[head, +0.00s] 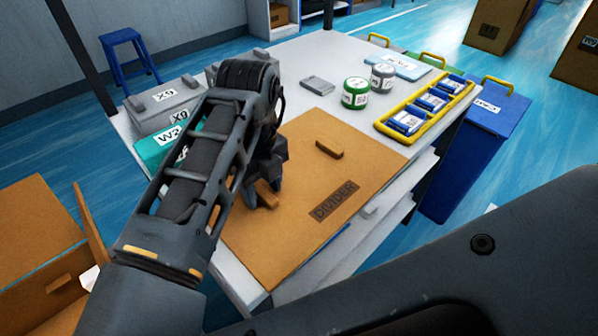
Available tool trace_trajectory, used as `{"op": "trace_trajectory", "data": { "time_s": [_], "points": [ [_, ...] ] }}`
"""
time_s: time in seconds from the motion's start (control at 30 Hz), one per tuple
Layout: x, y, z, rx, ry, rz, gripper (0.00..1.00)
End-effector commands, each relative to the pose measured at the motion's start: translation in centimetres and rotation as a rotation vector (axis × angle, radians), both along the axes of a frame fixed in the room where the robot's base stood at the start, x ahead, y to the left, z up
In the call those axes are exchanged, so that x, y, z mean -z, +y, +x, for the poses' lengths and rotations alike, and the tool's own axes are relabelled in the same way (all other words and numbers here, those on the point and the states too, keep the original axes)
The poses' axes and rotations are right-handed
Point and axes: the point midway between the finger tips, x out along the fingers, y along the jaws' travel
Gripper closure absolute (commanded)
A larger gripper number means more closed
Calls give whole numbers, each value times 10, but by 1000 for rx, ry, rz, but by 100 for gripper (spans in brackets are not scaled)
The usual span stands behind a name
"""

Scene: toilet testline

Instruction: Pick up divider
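The divider (330,228) is a flat brown board with its name printed near its front right edge. It lies flat on the white table. A small brown block-like handle (330,149) stands on its far part. A second brown block (266,194) shows on its left part, right at my gripper (262,198). My gripper points down there, with its dark fingers low over the board. The arm and wrist hide part of the fingers and the board's left side. I cannot tell whether the fingers are closed on the block.
Behind the divider are a green-and-white can (355,93), a grey can (382,78), a grey flat object (317,86) and a yellow-edged tray (385,133) of blue packs. Labelled boxes (163,103) stand at left. A blue bin (480,135) stands right; a brown box (40,250) stands lower left.

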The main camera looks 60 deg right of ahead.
Motion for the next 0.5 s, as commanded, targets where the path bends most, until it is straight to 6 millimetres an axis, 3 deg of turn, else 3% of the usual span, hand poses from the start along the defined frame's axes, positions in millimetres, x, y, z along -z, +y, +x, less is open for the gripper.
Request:
{"op": "trace_trajectory", "data": {
  "time_s": [0.07,0.5],
  "points": [
    [0,0,0,0,0,0,57],
    [0,0,0,0,0,0,99]
  ]
}}
